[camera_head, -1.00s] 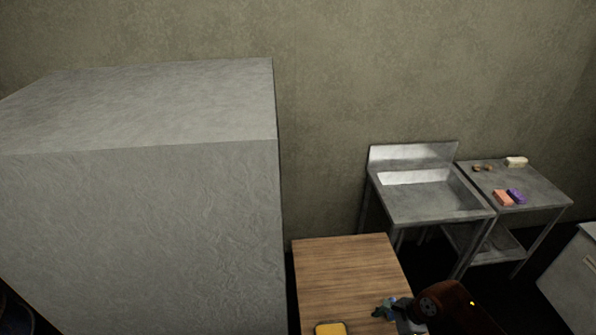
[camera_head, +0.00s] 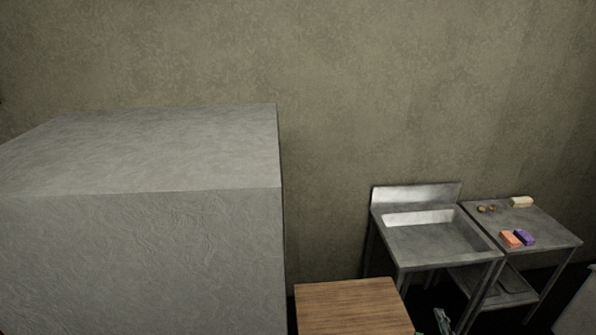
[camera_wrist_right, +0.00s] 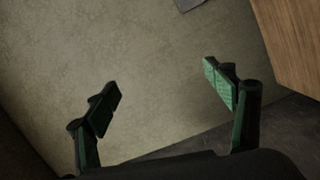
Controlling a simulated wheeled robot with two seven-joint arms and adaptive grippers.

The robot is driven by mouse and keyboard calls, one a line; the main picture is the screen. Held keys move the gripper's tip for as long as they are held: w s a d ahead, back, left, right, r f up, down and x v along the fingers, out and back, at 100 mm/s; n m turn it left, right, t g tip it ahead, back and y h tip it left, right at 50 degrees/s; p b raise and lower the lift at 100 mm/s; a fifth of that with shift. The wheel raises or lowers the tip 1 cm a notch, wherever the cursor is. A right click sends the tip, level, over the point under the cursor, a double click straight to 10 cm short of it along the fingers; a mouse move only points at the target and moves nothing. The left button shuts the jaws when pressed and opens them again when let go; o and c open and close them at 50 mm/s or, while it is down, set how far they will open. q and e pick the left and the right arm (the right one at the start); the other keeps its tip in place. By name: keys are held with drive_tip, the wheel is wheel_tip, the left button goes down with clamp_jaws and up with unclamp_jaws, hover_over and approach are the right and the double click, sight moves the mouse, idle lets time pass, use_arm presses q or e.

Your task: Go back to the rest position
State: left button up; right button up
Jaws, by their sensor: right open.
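My right gripper (camera_wrist_right: 163,92) is open and empty in the right wrist view, with its two green-padded fingers wide apart and the bare wall behind them. In the head view only a small part of my right gripper (camera_head: 441,320) shows at the bottom edge, to the right of the wooden table (camera_head: 352,307). The wooden tabletop also shows at the upper right of the right wrist view (camera_wrist_right: 292,40). My left gripper is not in view.
A large grey block (camera_head: 140,255) fills the left. A metal sink (camera_head: 432,240) and a metal side table (camera_head: 530,222) stand by the wall at right.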

drive_tip(key=s+d+f+m+g+h, duration=0.1)
drive_tip(key=s+d+f+m+g, duration=0.2)
drive_tip(key=f, duration=0.2)
drive_tip(key=s+d+f+m+g+h, duration=0.1)
drive_tip(key=s+d+f+m+g, duration=0.1)
drive_tip(key=s+f+m, duration=0.3)
drive_tip(key=s+a+f+m+g+y, duration=0.25)
drive_tip(key=s+f+g, duration=0.25)
drive_tip(key=s+f, duration=0.35)
drive_tip(key=s+a+f+m+g+y, duration=0.1)
drive_tip(key=s+a+f+m+g, duration=0.25)
drive_tip(key=s+f, duration=0.55)
wheel_tip(320, 180, down, 31)
drive_tip(key=s+g+b, duration=0.2)
drive_tip(key=b, duration=0.1)
drive_tip(key=s+f+n+g+b, duration=0.1)
drive_tip(key=s+f+b, duration=0.1)
drive_tip(key=s+f, duration=1.8)
drive_tip(key=shift+a+f, duration=0.4)
drive_tip(key=shift+y, duration=0.25)
